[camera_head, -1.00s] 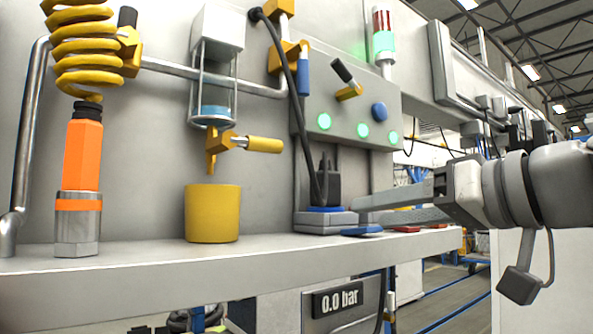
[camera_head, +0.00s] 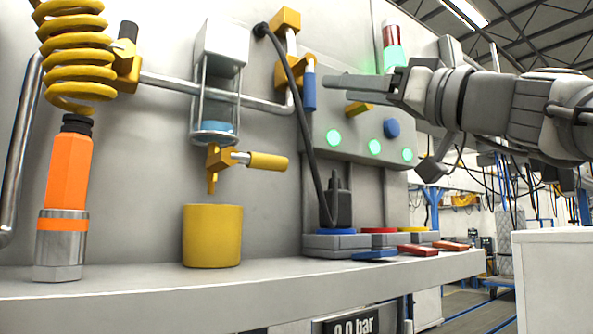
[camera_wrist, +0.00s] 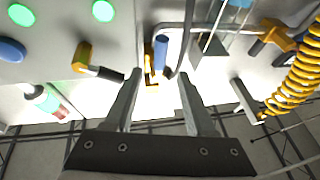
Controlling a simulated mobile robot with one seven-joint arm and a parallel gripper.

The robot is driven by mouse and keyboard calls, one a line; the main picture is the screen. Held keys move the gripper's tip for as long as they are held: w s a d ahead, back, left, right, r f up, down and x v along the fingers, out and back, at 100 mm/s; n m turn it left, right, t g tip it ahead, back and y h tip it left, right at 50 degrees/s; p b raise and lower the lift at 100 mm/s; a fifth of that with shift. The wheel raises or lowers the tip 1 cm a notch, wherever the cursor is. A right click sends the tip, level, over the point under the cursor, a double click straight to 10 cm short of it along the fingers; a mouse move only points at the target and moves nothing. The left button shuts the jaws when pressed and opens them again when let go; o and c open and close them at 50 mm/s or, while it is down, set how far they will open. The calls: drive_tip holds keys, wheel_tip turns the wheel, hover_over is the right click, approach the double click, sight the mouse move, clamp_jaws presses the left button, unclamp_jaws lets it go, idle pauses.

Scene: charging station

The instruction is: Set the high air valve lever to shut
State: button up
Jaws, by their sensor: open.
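The blue-handled valve lever (camera_head: 309,90) sits high on the pipe, on a yellow valve body (camera_head: 287,70). Its handle hangs straight down, along the vertical pipe run. The wrist view shows the blue handle (camera_wrist: 161,50) ahead, between the lines of the two fingers. My gripper (camera_head: 330,82) is open and empty, reaching from the right at about the handle's height. In the wrist view the open fingers (camera_wrist: 159,75) stand on either side of the handle, apparently short of it. A yellow valve with a black handle (camera_wrist: 105,73) lies near the left finger; the arm mostly hides it in the head view.
A panel with green lights (camera_head: 375,146) and a blue button (camera_head: 392,128) lies below my gripper. A black cable (camera_head: 305,110) hangs close beside the blue handle. A signal tower (camera_head: 392,50) stands behind the arm. A yellow coiled hose (camera_head: 75,50) hangs far left.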

sight(315, 87)
drive_tip(key=p+x, duration=0.3)
drive_tip(key=x, duration=0.5)
drive_tip(key=shift+w+a+r, duration=0.15)
clamp_jaws()
idle(1.1)
